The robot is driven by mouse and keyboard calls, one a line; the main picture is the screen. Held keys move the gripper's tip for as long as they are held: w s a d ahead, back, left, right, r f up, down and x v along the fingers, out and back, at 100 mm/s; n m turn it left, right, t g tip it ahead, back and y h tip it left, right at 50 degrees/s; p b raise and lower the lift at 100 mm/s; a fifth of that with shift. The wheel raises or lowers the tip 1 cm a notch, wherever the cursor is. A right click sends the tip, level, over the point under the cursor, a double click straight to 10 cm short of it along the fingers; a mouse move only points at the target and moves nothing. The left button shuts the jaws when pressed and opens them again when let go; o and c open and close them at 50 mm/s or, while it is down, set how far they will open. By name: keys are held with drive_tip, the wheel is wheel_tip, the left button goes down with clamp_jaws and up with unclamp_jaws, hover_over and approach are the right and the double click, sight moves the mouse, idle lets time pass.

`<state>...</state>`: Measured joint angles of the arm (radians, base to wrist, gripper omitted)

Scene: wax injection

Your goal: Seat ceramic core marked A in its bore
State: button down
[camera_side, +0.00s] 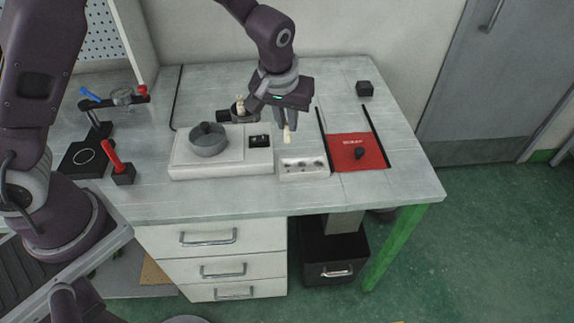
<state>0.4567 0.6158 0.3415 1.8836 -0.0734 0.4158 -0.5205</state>
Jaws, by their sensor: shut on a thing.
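My gripper (287,128) is above the table, between the white platform and the red mat. It is shut on a small cream-coloured core (288,136), which hangs roughly upright below the fingers, apart from the tray below. No letter is readable on it. A white tray (304,176) with several dark spots, perhaps holes, sits just below and right of the core. A grey round block (209,144) with a dark knob stands on the white platform (222,170). I cannot tell which bore is meant. Another cream piece (240,103) shows by a dark ring left of my wrist.
A small black box (364,88) stands at the back right. A red-handled clamp (121,173) and a dark stand (98,115) are at left. The table's front right is clear.

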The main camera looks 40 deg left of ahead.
wheel_tip(320, 180, down, 10)
drive_tip(key=shift+r, duration=0.2)
drive_tip(key=shift+f, duration=0.15)
drive_tip(key=c, duration=1.4)
unclamp_jaws()
drive_tip(key=shift+c, duration=0.2)
